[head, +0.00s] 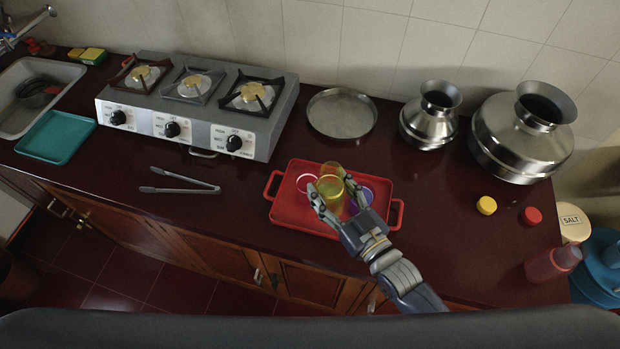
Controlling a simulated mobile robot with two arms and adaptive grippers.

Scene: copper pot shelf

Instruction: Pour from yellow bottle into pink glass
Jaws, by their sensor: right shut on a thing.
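My right gripper (333,200) is shut on the yellow bottle (330,188), with its fingers on both sides of it. The bottle is seen from above over the middle of the red tray (282,213); I cannot tell whether its base touches the tray. A round rim with a pinkish-red inside, seemingly the pink glass (306,183), is in the tray just left of the bottle. A purple-blue round glass (364,194) is right of the bottle, partly hidden by my fingers. My left gripper is not in view.
A gas stove (200,105), tongs (180,189) and a steel plate (341,113) lie around the tray. Two metal pots (429,118) (522,135) stand at the right back. A yellow cap (487,205), red cap (531,215) and red bottle (552,264) are at the right.

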